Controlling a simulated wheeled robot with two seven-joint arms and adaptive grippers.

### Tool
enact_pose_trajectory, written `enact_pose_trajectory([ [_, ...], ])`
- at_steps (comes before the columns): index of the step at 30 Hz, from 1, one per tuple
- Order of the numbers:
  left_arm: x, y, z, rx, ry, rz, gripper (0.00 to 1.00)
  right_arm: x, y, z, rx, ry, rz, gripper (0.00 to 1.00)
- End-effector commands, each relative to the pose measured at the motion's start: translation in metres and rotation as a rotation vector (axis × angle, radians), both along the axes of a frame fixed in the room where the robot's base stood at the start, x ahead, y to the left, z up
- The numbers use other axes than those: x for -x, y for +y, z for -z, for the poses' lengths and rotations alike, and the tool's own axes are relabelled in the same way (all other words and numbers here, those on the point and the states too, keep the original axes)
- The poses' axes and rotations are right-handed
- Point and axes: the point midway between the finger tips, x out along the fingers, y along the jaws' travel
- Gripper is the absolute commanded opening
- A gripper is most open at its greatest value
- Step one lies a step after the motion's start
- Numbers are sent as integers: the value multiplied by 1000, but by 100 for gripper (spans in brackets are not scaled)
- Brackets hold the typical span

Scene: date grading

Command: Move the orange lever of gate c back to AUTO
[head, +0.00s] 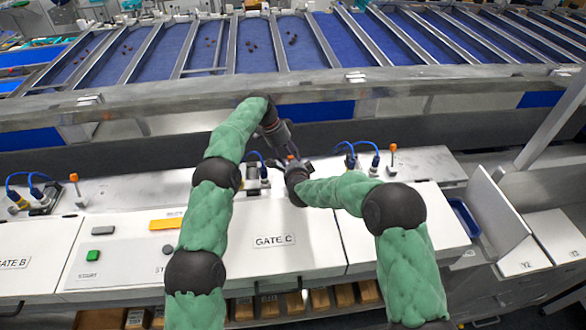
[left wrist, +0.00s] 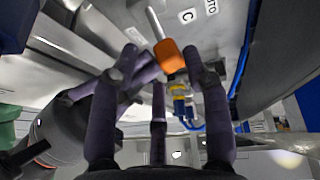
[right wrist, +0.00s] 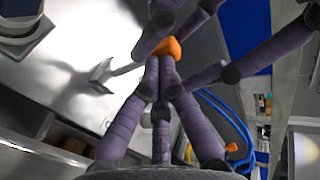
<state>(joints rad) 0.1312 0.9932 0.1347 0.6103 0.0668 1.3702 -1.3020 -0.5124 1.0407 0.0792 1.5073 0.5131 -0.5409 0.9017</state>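The orange lever of gate C shows its orange knob (head: 291,158) between my two grippers in the head view. In the left wrist view the orange knob (left wrist: 169,57) sits on a pale stem, beside a C label (left wrist: 187,16) and partly visible AUTO lettering (left wrist: 210,6). My left gripper (head: 284,146) has its fingers spread, open, around the knob's side without visibly closing on it. My right gripper (right wrist: 160,82) has its fingers drawn together, shut, with the tips right at the orange knob (right wrist: 171,48). Whether they touch it I cannot tell.
The GATE C panel (head: 274,240) lies below the grippers. Other orange levers stand at left (head: 73,178) and right (head: 393,148), with blue cables near them. A metal rail (head: 190,103) runs behind. The two arms are close together, leaving little room between the grippers.

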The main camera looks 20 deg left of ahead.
Motion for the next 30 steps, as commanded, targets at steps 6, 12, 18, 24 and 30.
enact_pose_trajectory([
  [6,0,5,-10,-1,1,-1,45,0,0,0,0,0,0,0],
  [12,1,18,-39,-1,-1,-2,45,1,0,1,1,2,0,0],
  [18,2,27,-61,0,-2,-1,45,1,0,1,0,2,-1,0],
  [24,3,30,-68,0,1,0,45,4,-1,-1,0,2,-1,0],
  [30,3,31,-69,0,0,0,45,22,-9,-11,1,1,-1,0],
])
